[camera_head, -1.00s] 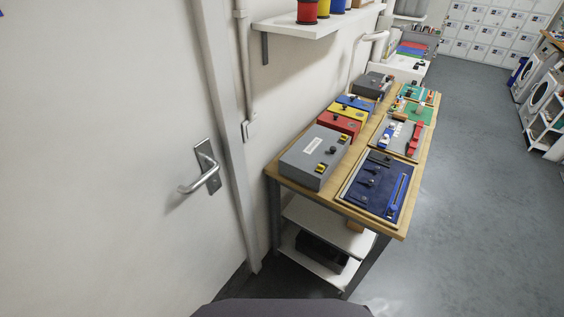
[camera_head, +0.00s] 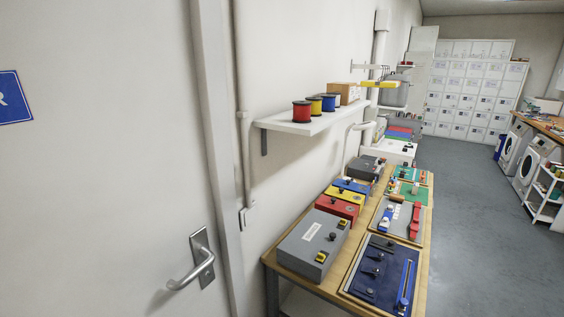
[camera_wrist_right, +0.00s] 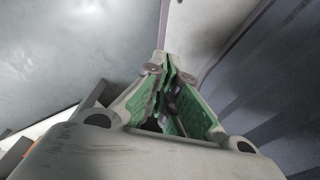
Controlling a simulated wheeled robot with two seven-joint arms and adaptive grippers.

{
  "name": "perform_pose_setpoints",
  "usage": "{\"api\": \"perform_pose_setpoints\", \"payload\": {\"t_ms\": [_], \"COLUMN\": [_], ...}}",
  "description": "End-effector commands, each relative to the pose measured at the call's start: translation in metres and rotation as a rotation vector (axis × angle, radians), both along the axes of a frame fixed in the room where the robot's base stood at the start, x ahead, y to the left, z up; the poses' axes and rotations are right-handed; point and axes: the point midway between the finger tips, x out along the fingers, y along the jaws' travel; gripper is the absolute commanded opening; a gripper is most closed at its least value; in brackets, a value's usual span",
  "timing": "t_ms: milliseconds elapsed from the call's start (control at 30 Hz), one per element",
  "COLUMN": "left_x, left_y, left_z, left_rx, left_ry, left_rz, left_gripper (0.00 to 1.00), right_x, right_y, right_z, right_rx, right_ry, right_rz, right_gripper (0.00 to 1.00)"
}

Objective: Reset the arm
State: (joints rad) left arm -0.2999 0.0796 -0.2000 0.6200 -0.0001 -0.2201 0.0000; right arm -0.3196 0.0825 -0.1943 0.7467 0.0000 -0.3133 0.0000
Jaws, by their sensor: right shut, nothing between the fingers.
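My right gripper (camera_wrist_right: 168,75) shows in the right wrist view, with its green-padded fingers drawn together and nothing between them. Pale panels lie beyond its tips, and a dark bluish surface is on the right. Neither arm shows in the head view, and my left gripper is not in view.
A wooden workbench (camera_head: 272,262) with boxes and panels runs along the wall. A white shelf (camera_head: 300,125) with spools is above it. A door with a handle (camera_head: 190,265) is on the left. Lockers (camera_head: 470,90) and washing machines (camera_head: 525,160) stand farther back. The grey floor (camera_head: 480,240) is clear.

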Motion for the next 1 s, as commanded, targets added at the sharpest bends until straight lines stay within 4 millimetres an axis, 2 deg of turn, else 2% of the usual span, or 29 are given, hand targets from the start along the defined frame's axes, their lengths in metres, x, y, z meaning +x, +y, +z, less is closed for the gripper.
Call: {"api": "perform_pose_setpoints", "payload": {"t_ms": [100, 300, 1000], "left_x": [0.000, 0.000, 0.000], "left_y": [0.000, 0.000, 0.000], "left_z": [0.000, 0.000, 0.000], "left_rx": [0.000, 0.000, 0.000], "left_ry": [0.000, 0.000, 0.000], "left_rz": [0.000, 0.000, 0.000], "left_gripper": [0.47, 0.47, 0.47], "right_x": [-0.019, -0.036, -0.037], "right_y": [-0.004, -0.007, -0.008], "right_z": [-0.008, -0.014, -0.014], "right_rx": [-0.002, -0.002, -0.002], "right_ry": [0.008, 0.014, 0.014], "right_rz": [0.002, 0.004, 0.004], "right_gripper": [0.00, 0.00, 0.00]}}
